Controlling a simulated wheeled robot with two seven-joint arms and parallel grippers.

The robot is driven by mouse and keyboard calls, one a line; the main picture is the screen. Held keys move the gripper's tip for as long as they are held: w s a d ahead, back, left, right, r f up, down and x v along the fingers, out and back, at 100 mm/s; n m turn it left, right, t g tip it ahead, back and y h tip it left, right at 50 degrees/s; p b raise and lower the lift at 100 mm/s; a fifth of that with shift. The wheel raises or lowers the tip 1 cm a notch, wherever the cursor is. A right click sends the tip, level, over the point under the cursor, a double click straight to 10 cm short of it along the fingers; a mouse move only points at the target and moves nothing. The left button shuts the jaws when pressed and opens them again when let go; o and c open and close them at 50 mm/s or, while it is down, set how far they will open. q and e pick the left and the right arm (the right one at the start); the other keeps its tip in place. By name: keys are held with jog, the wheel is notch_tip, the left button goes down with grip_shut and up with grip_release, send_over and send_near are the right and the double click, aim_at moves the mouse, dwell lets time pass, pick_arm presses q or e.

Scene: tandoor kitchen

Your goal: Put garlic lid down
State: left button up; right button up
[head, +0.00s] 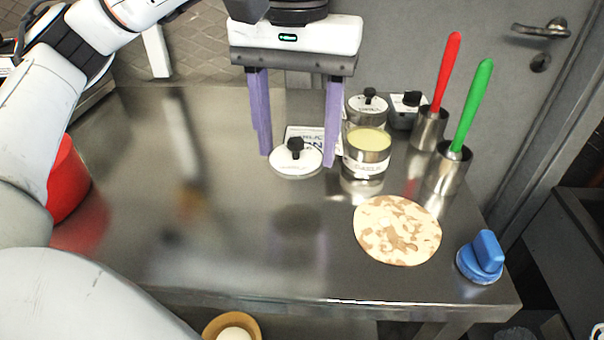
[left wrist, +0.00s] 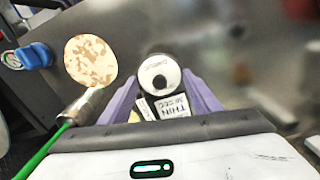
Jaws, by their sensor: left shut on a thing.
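The garlic lid (head: 283,168) is a round white-and-steel disc with a black knob. It also shows in the left wrist view (left wrist: 151,65) between the fingertips. My left gripper (head: 298,160), with purple fingers, is shut on the lid by its rim. The lid is level, and its reflection lies well below it on the steel table (head: 160,235), so it seems held above the top. An open steel container (head: 367,166) with pale yellow contents stands just right of the lid, apart from it. My right gripper is not in view.
Lidded containers (head: 365,110) (head: 403,119) stand behind. Red-handled (head: 447,75) and green-handled (head: 472,105) tools stand in steel cups at right. A speckled flatbread (head: 398,230) and a blue knobbed object (head: 482,258) lie front right. A red object (head: 66,180) is at left. The table's middle is clear.

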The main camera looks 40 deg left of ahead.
aim_at(297, 155)
pick_arm(q)
jog(key=shift+f, duration=0.8)
notch_tip(297, 155, down, 4)
jog(key=shift+r+b, duration=0.1)
jog(key=shift+b, duration=0.2)
jog(key=shift+f, duration=0.25)
jog(key=o, duration=1)
